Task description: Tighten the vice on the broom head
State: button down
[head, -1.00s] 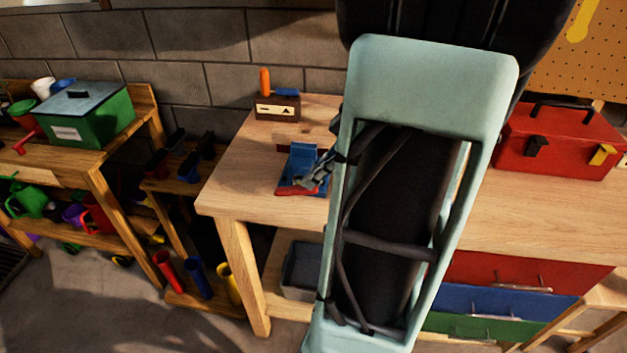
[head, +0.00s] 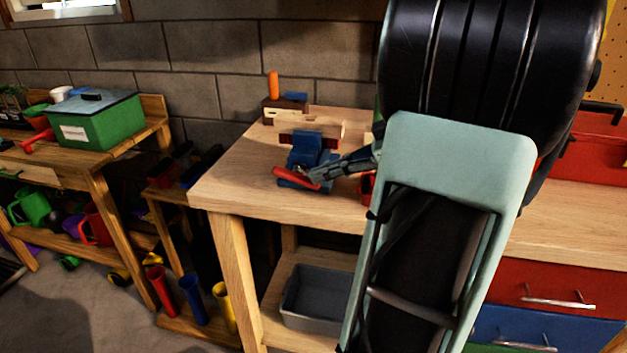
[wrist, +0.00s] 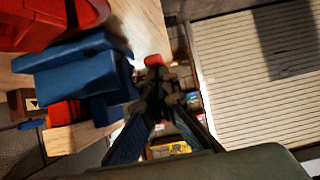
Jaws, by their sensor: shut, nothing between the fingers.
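The blue vice (head: 306,150) stands near the front left of the wooden workbench. Its red handle (head: 292,178) slants across its front. The broom head, a pale wooden block (head: 308,127), lies across the top at the jaws; whether the jaws press on it I cannot tell. My gripper (head: 314,177) is shut and empty at the right end of the handle, touching or very close to it. In the wrist view the vice (wrist: 80,65) is left of my gripper (wrist: 158,78), and a red tip (wrist: 154,60) shows just beyond the fingers.
A block with an orange-handled tool (head: 273,88) stands behind the vice. A red toolbox (head: 590,150) is at the right, partly behind my arm. A grey bin (head: 318,298) sits on the lower shelf. The bench's front left corner is clear.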

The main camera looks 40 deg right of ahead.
jog(key=shift+s+d+f+b, duration=0.1)
jog(key=shift+s+f+b, duration=0.05)
jog(key=shift+f+b, duration=0.8)
jog(key=shift+s+d+f+b, duration=0.1)
jog(key=shift+f+b, duration=0.5)
jog(key=shift+b, duration=0.6)
jog(key=shift+f+b, duration=0.15)
jog(key=shift+b, duration=0.5)
jog(key=shift+w+a, duration=0.1)
jog(key=shift+a, duration=0.1)
